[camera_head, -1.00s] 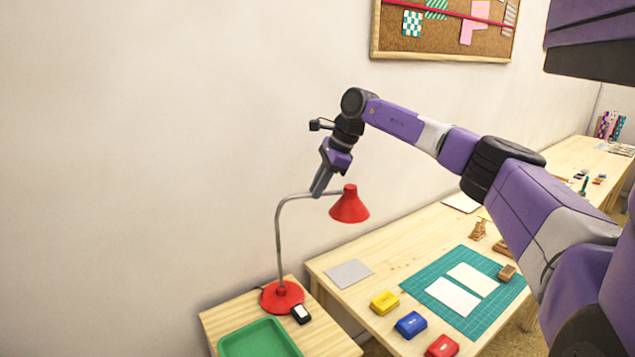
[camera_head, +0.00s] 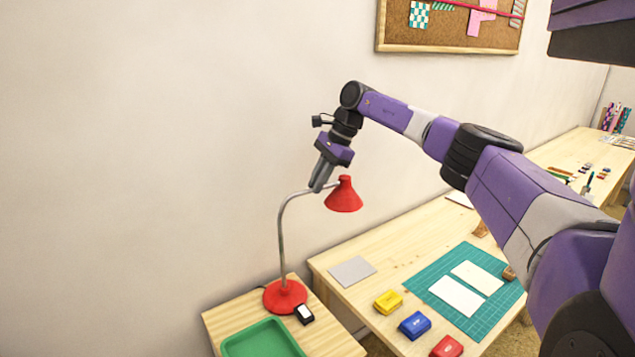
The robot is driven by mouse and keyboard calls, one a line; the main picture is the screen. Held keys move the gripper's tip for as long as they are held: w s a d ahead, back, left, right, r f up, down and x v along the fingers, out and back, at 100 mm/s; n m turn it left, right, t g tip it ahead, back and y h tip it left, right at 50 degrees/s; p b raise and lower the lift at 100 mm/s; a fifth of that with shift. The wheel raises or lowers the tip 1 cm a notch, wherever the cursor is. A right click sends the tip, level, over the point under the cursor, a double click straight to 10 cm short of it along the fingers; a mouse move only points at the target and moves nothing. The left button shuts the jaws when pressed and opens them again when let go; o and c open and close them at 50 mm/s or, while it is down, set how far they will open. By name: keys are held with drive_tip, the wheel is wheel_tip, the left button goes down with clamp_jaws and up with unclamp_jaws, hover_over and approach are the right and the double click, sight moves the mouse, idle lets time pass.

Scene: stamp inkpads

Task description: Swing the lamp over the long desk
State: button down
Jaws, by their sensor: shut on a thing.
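The red lamp (camera_head: 344,195) has a cone shade on a curved grey neck (camera_head: 282,240) and a round red base (camera_head: 284,297) on a small side table. Its shade hangs in the air near the left edge of the long desk (camera_head: 385,262). My gripper (camera_head: 317,187) is shut on the lamp's neck, just left of the shade. The fingers hide the part of the neck they hold.
A green tray (camera_head: 262,341) and a small black-and-white item (camera_head: 304,314) are beside the lamp base. The desk carries a grey sheet (camera_head: 352,271), a teal mat (camera_head: 470,325) with white cards, and yellow (camera_head: 388,302), blue (camera_head: 414,325) and red (camera_head: 446,347) inkpads. A corkboard (camera_head: 450,30) hangs on the wall.

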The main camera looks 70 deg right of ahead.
drive_tip(key=c, duration=1.5)
unclamp_jaws()
drive_tip(key=shift+o, duration=0.2)
drive_tip(key=b+v, duration=0.1)
drive_tip(key=v, duration=0.6)
drive_tip(key=shift+r, duration=0.4)
drive_tip(key=shift+s+d, duration=0.1)
drive_tip(key=shift+s, duration=0.05)
